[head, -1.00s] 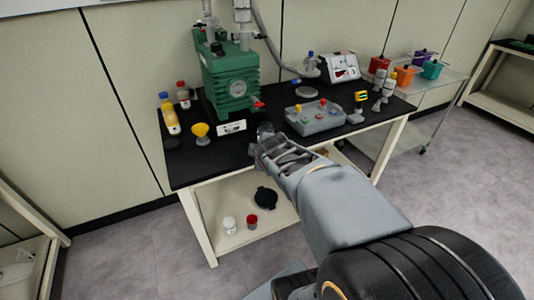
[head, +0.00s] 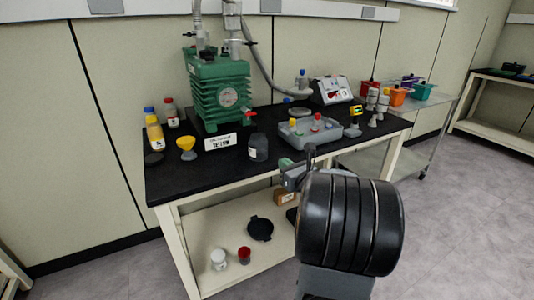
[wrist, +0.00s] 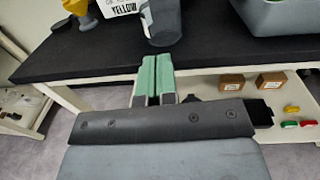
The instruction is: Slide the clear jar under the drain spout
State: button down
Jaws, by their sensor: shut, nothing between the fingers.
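The clear jar (head: 258,148) looks dark against the black tabletop. It stands upright just right of the white sign, in front of the green pump (head: 218,93). A red-handled fitting (head: 249,114), perhaps the drain spout, sticks out from the pump's lower right. The jar is just below it in the picture; I cannot tell if it is directly under. In the wrist view the jar's lower part (wrist: 163,25) shows beyond my fingertips, with a gap. My gripper (wrist: 157,70) is shut and empty, near the table's front edge. In the head view my arm hides most of it.
The white sign (head: 220,142) and a yellow funnel-shaped item (head: 186,146) stand left of the jar. A grey tray with colored knobs (head: 318,131) is to its right. The lower shelf (head: 200,240) holds a black lid and small containers.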

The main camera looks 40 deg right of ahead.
aim_at(263, 147)
jog(key=w, duration=1)
jog(key=shift+w+d, duration=0.35)
jog(key=shift+w, duration=0.05)
